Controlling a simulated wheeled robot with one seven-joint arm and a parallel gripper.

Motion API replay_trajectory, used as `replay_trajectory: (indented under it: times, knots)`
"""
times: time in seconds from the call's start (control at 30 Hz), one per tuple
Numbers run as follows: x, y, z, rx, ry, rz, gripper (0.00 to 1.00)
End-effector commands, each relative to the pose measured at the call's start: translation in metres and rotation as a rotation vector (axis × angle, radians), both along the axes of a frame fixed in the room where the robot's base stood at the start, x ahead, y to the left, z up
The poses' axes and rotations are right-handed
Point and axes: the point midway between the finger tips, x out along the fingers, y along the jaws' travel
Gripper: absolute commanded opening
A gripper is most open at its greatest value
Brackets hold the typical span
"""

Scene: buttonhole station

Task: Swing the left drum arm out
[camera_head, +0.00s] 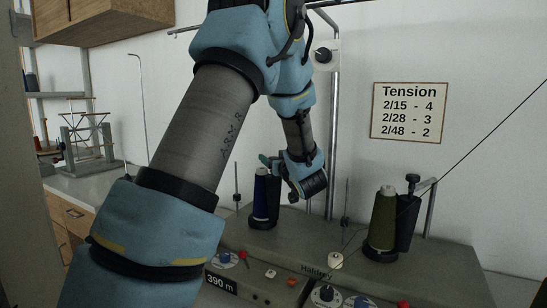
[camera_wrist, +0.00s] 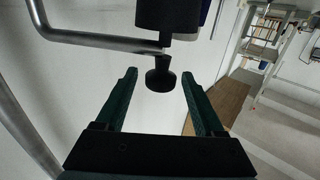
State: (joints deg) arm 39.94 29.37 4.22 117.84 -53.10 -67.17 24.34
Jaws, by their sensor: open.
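The left drum arm is mostly hidden behind my gripper (camera_head: 272,162) in the head view. Its black drum (camera_head: 273,197) stands against the blue thread cone (camera_head: 260,194) on the left of the machine. In the wrist view the arm's metal rod (camera_wrist: 95,40) runs in from the left to the black drum (camera_wrist: 163,18), and a round black knob (camera_wrist: 159,76) points toward me. My open green fingers (camera_wrist: 160,92) are on either side of the knob, with gaps visible on both sides and nothing gripped.
On the right of the grey-green winder (camera_head: 420,262) stand an olive cone (camera_head: 383,222) and another drum (camera_head: 407,220) with a knob (camera_head: 412,180). A steel post (camera_head: 334,130) rises behind my gripper. A tension sign (camera_head: 409,112) hangs on the wall.

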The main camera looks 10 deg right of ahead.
Motion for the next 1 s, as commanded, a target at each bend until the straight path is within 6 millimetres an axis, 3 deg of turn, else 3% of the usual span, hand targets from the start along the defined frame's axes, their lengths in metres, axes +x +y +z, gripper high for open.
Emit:
replay_trajectory:
  times: [0.2, 0.8, 1.0]
  knots:
    - [0.0002, 0.0002, -0.0003, 0.000, 0.000, 0.000, 0.68]
    - [-0.0001, 0.0004, -0.0003, 0.000, 0.001, 0.001, 0.01]
    - [-0.0001, 0.0004, -0.0003, 0.000, 0.001, 0.001, 0.00]
